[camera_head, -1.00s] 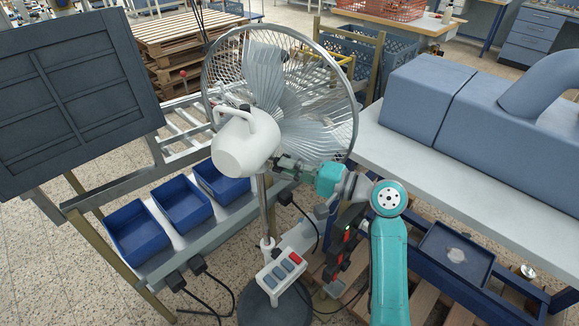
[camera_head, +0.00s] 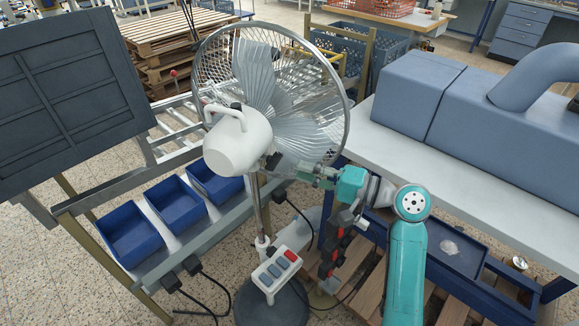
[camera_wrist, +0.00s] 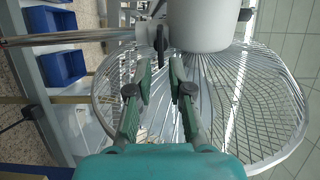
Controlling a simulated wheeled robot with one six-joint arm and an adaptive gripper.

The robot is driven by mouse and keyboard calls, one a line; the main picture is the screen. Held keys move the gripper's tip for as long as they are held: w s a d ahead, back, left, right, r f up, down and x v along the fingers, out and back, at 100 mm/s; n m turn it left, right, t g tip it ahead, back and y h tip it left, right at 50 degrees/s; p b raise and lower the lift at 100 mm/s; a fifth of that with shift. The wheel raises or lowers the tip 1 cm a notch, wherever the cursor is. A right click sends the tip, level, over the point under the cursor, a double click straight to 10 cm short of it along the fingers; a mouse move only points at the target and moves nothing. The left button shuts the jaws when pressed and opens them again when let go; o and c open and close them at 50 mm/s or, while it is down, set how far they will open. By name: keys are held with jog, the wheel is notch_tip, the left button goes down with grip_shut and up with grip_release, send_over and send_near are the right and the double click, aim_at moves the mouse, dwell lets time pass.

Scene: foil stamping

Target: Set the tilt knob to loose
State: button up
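The pedestal fan has a white motor housing (camera_head: 238,142) with a handle on top and a wire cage in front. The tilt knob (camera_wrist: 160,42) shows in the wrist view as a dark, narrow piece beside the white housing, over the metal pole. Its setting cannot be read. My gripper (camera_wrist: 160,72) is open, with its two green-grey fingers apart and nothing between them. The knob lies just beyond the gap between the fingertips, apparently untouched. In the head view my gripper (camera_head: 287,168) reaches from the right to the pole top, and partly hides that spot.
A switch box (camera_head: 277,271) with red and grey rockers sits low on the fan pole. Blue bins (camera_head: 130,232) on a rack stand at left. A grey-topped bench (camera_head: 480,170) with a blue machine is at right. Cables lie on the floor.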

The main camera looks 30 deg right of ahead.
jog(key=v, duration=0.5)
jog(key=shift+s+d, duration=0.25)
jog(key=shift+s, duration=0.05)
jog(key=s+a+f+m+t+h, duration=0.15)
jog(key=a+f+h, duration=0.25)
jog(key=f, duration=0.4)
jog(key=s+a+f+m+g+h, duration=0.1)
jog(key=s+a+f+m+h, duration=0.15)
jog(key=f, duration=0.65)
jog(key=s+a+f+n+h, duration=0.35)
jog(key=s+f+h, duration=0.2)
jog(key=s, duration=0.55)
jog(key=s+a+r+n, duration=0.1)
jog(key=s+r+n, duration=0.2)
jog(key=s, duration=0.6)
jog(key=s+a+r+n+y, duration=0.1)
jog(key=s+a+r+n, duration=0.1)
jog(key=s+n, duration=0.6)
jog(key=shift+s+a+r, duration=0.3)
jog(key=shift+s+r, duration=0.2)
jog(key=shift+s, duration=0.15)
